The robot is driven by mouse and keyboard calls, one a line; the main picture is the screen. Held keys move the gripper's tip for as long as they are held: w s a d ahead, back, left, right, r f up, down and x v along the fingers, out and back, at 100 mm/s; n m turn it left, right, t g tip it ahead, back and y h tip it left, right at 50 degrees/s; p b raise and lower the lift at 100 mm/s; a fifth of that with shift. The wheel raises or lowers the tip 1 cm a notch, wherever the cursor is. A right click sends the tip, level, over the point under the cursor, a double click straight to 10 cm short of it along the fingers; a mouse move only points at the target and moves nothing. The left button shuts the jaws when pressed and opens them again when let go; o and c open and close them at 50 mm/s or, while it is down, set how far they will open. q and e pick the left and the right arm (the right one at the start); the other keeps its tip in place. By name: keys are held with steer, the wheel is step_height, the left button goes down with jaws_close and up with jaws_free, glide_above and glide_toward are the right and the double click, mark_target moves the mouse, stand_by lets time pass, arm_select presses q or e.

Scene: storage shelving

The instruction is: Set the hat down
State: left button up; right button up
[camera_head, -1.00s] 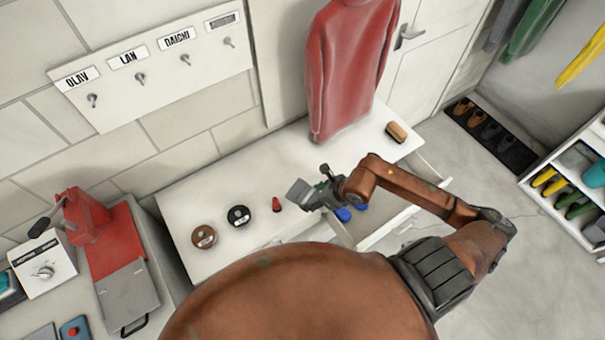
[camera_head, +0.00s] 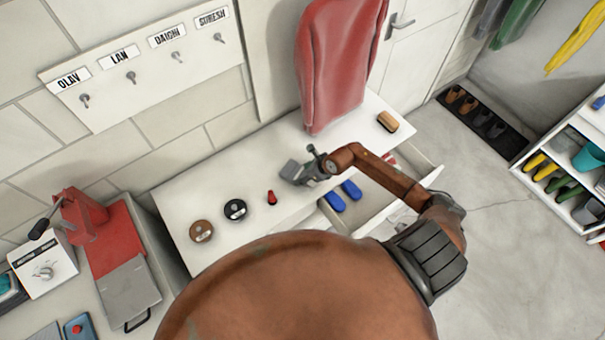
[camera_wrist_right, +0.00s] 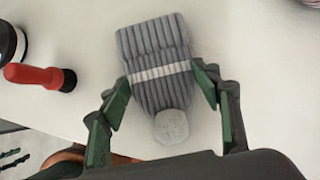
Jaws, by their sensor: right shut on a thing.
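The hat (camera_wrist_right: 158,88) is grey ribbed knit with a pale band and a pompom, seen in the right wrist view. My right gripper (camera_wrist_right: 162,75) is shut on it, with green-lined fingers on both sides. In the head view the hat (camera_head: 290,170) is a small grey shape at the tip of my right gripper (camera_head: 306,168), over the white dresser top (camera_head: 240,170) near its front edge. I cannot tell whether the hat touches the top. My left gripper is not in view.
On the dresser top are a brown tin (camera_head: 202,231), a black tin (camera_head: 235,210), a small red brush (camera_head: 271,198) and a wooden brush (camera_head: 388,121). An open drawer (camera_head: 375,215) holds blue items (camera_head: 343,192). The top behind the hat is clear.

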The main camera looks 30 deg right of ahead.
steer(key=shift+f, duration=0.3)
steer(key=o, duration=1.2)
steer(key=b+v, duration=0.1)
steer(key=v, duration=0.9)
steer(key=shift+s+d+r, duration=0.15)
steer(key=shift+s+r, duration=0.1)
steer(key=shift+r, duration=0.05)
steer(key=shift+s+d+r, duration=0.1)
steer(key=shift+s+r, duration=0.15)
steer(key=shift+r, duration=0.3)
